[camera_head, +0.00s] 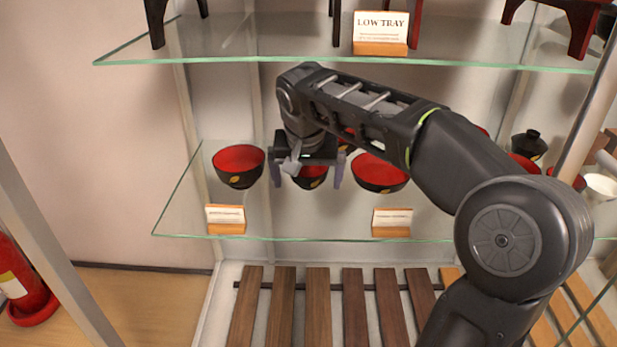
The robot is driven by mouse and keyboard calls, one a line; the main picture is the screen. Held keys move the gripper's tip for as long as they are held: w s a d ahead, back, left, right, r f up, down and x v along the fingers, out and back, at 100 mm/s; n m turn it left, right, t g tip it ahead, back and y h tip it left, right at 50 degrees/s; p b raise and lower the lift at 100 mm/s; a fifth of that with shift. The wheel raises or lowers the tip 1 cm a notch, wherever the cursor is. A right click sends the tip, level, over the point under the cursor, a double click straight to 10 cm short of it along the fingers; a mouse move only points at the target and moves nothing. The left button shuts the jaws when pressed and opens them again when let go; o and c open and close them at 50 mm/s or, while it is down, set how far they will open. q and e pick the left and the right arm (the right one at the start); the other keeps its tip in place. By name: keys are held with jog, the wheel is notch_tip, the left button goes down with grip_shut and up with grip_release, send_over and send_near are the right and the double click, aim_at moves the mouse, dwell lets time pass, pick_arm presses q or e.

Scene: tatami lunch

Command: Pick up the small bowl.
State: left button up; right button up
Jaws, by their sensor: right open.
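Several black bowls with red insides stand on the lower glass shelf. A small bowl (311,182) shows below my right gripper (307,174), which hides its upper part. My right gripper points down and is open, with one finger to each side of this bowl in the picture. I cannot tell whether the fingers touch it. A larger bowl (238,176) stands to the left, and another bowl (379,181) stands to the right. My left gripper is not in view.
The upper glass shelf (270,45) hangs above my right arm, with a "LOW TRAY" sign (381,25). Two small cards (225,216) (392,220) stand at the lower shelf's front edge. More bowls and a lidded black bowl (529,144) stand farther right. A post (590,100) rises at right.

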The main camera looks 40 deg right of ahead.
aim_at(308, 168)
jog(key=w+d, duration=0.2)
jog(key=w, duration=0.1)
jog(key=shift+w+d+f, duration=0.1)
jog(key=shift+d, duration=0.3)
jog(key=shift+w+d+f+b, duration=0.15)
jog(key=shift+f+b, duration=0.45)
jog(key=shift+r, duration=0.1)
jog(key=c, duration=1.6)
jog(key=shift+o, duration=0.2)
jog(key=shift+r, duration=0.15)
